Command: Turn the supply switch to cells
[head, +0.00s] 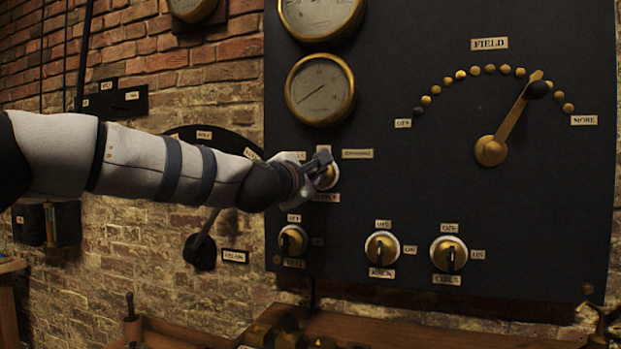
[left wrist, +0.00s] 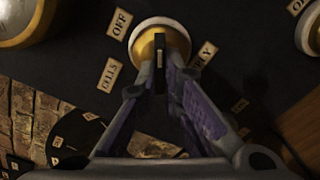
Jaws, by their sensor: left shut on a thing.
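The supply switch (head: 328,178) is a round brass and white knob on the dark panel, partly hidden by my left gripper (head: 318,172) in the head view. In the left wrist view the switch (left wrist: 150,24) has a dark handle with a pale line, and the fingertips of my left gripper (left wrist: 160,62) are closed on that handle. The OFF label (left wrist: 119,22) and CELLS label (left wrist: 109,75) are on the left of that view. The supply label (left wrist: 203,58) is partly covered by a finger. I cannot tell which label the handle points to. My right gripper is not in view.
Below are three similar knobs: a left one (head: 292,241), a middle one (head: 382,248) and a right one (head: 449,254). A gauge (head: 320,90) is above, and the field lever (head: 511,122) is at right. Wooden trays (head: 170,335) lie below the panel.

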